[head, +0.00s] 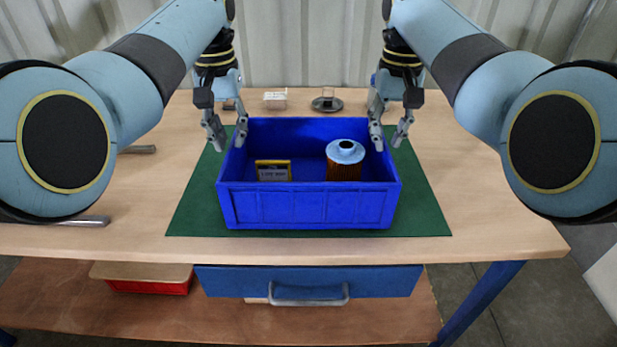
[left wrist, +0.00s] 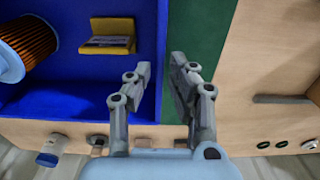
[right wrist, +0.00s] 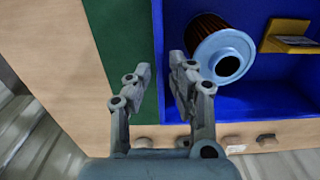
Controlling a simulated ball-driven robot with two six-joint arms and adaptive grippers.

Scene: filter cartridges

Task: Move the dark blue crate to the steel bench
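The dark blue crate (head: 310,207) sits upright on a green mat on a wooden-topped table. In it are a pleated orange-brown filter cartridge (head: 344,170) with a pale blue cap and a yellow-framed label holder (head: 273,171). My left gripper (head: 228,142) is open at the crate's left wall; in the left wrist view its fingers (left wrist: 163,72) lie on either side of the wall's line. My right gripper (head: 389,140) is open at the right wall; its fingers (right wrist: 160,78) likewise lie either side there. I cannot tell if they touch. No steel bench is clearly visible.
The green mat (head: 425,215) surrounds the crate. Metal bars (head: 80,221) lie at the left. A blue drawer (head: 370,281) hangs below the tabletop. The right tabletop is mostly clear.

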